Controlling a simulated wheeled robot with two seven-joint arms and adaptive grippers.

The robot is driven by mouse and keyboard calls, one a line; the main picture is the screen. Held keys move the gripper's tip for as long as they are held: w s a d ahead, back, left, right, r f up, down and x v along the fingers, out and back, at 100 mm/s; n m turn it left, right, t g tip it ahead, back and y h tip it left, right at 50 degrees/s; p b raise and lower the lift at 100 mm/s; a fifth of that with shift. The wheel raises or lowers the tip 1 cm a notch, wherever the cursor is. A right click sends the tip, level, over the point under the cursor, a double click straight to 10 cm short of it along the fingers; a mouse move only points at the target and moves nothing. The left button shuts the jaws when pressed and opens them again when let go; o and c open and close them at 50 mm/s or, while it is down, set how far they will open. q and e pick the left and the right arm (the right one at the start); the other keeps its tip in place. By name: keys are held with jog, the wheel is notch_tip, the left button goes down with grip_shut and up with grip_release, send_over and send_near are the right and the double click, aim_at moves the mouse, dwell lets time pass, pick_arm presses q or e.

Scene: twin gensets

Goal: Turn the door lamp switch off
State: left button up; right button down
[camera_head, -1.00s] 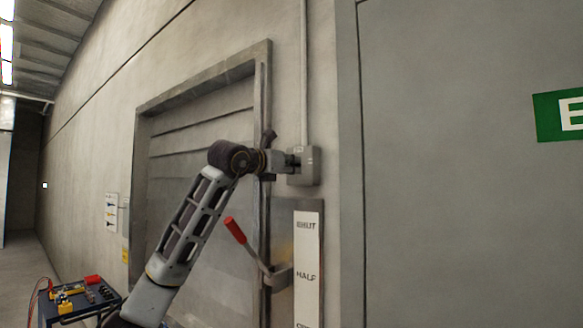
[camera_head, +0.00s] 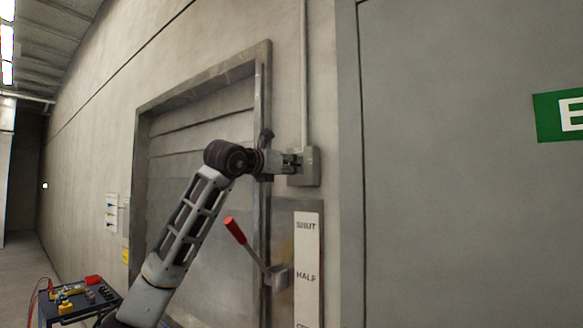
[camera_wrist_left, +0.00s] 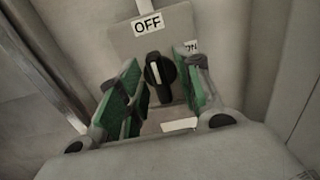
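The door lamp switch is a grey box (camera_head: 309,167) on the wall, right of the door frame, with a conduit running up from it. In the left wrist view, its plate (camera_wrist_left: 122,43) carries an OFF label (camera_wrist_left: 147,24) at the top and a partly covered label at the right. The black rotary knob (camera_wrist_left: 160,93) has a white mark that runs nearly upright, towards OFF. My left gripper (camera_head: 291,163) is in front of the box. Its green-padded fingers (camera_wrist_left: 158,76) are open, one either side of the knob, with gaps visible. My right gripper is out of view.
A red-handled lever (camera_head: 236,231) sticks out below my left wrist, beside a plate (camera_head: 307,268) marked SHUT and HALF. A large grey door (camera_head: 450,220) with a green sign (camera_head: 558,116) stands at right. A small cart (camera_head: 80,305) with items is at lower left.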

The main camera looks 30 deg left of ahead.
pick_arm(q)
jog(key=s, duration=1.1)
jog(key=shift+a, duration=0.4)
dwell(0.3)
